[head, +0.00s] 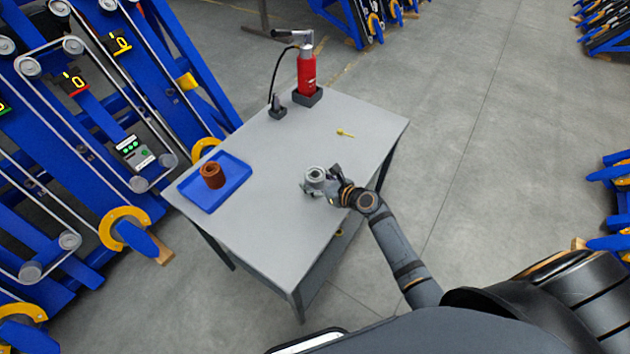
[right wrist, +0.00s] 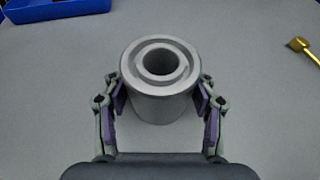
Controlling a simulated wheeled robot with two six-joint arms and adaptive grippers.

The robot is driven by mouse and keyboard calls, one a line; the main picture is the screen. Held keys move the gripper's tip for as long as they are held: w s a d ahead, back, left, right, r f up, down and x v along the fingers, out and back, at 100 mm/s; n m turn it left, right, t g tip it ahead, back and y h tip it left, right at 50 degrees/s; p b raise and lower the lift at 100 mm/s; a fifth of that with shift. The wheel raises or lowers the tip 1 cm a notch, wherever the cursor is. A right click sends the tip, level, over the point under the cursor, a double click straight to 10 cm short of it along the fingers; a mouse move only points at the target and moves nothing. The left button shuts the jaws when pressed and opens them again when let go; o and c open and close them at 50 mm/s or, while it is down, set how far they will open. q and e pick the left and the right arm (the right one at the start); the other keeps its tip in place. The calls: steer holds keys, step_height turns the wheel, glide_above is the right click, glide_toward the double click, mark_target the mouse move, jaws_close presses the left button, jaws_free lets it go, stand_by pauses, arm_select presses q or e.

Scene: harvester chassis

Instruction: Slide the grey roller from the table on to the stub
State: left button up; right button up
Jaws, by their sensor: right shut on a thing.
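The grey roller (head: 315,174) stands upright on the grey table (head: 270,205), near its right side. It is a short hollow cylinder with a bore open at the top. My right gripper (head: 322,184) reaches in from the right, low over the table. In the right wrist view the grey roller (right wrist: 161,108) is between the two fingers, whose pads press on its sides. The blue harvester chassis (head: 150,75) stands at the left with several pulleys and belts. I cannot tell which part of it is the stub. My left gripper is not in view.
A blue tray (head: 236,167) holds a brown roller (head: 212,176) at the table's left. A red bottle-like tool (head: 306,75) stands in a dark holder at the far end. A small yellow piece (head: 345,133) lies on the table. The table's middle is clear.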

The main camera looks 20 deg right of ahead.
mark_target(312, 172)
steer(key=shift+r, duration=0.1)
steer(key=shift+c, duration=0.6)
steer(key=shift+r, duration=0.4)
step_height(312, 172, up, 3)
steer(key=shift+f+p, duration=0.1)
steer(key=shift+p, duration=0.75)
steer(key=s+a+r+p, duration=0.2)
steer(key=s+r, duration=0.7)
steer(key=s, duration=0.4)
steer(key=shift+s+a+r, duration=0.2)
steer(key=shift+s+a, duration=0.2)
